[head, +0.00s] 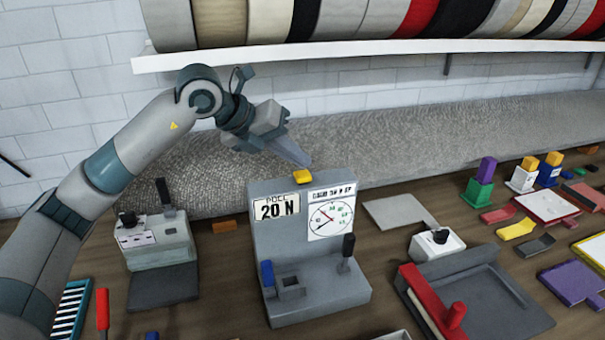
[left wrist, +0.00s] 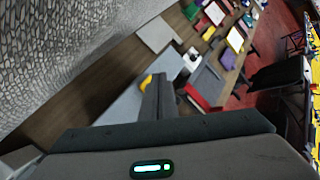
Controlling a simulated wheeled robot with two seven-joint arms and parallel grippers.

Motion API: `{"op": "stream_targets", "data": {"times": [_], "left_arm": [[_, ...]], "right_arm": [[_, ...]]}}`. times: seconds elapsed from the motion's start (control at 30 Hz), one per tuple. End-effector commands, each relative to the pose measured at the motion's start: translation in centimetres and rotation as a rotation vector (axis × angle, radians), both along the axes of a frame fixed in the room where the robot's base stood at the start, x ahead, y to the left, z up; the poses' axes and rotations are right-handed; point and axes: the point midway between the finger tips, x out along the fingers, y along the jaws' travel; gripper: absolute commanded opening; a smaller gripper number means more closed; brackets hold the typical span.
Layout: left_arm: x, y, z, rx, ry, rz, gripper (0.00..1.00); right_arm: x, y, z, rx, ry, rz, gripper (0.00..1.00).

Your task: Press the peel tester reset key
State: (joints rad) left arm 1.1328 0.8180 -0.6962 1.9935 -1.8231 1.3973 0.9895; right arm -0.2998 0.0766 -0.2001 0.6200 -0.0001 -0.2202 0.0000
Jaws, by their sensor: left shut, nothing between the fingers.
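The peel tester (head: 262,238) is a grey upright block on a base, with a "20 N" label and a round dial on its front. Its yellow key (head: 302,176) sits on the top edge and also shows in the left wrist view (left wrist: 146,82), partly hidden by the fingers. My left gripper (head: 308,163) is shut and empty, its fingertips just above and behind the yellow key. In the left wrist view the shut fingers (left wrist: 158,85) reach beside the key. I cannot tell whether they touch it. My right gripper is not in view.
A rolled grey rug (head: 420,135) lies along the back of the bench. A grey device (head: 158,245) stands left of the tester. A red-handled grey tray (head: 490,305) and a white box (head: 436,246) stand to the right. A shelf (head: 330,52) holds binding rolls above.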

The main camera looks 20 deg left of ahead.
Motion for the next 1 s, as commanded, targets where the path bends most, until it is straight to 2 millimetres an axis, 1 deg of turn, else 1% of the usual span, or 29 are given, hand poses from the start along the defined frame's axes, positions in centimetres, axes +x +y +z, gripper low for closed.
{"op": "stream_targets", "data": {"times": [0.7, 1.0], "left_arm": [[0.00, 0.00, -0.02, 0.000, 0.000, 0.000, 0.00], [0.00, -0.01, -0.70, 0.000, 0.000, 0.000, 0.00]], "right_arm": [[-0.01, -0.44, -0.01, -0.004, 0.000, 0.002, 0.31], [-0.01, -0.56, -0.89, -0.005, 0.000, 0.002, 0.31]]}}
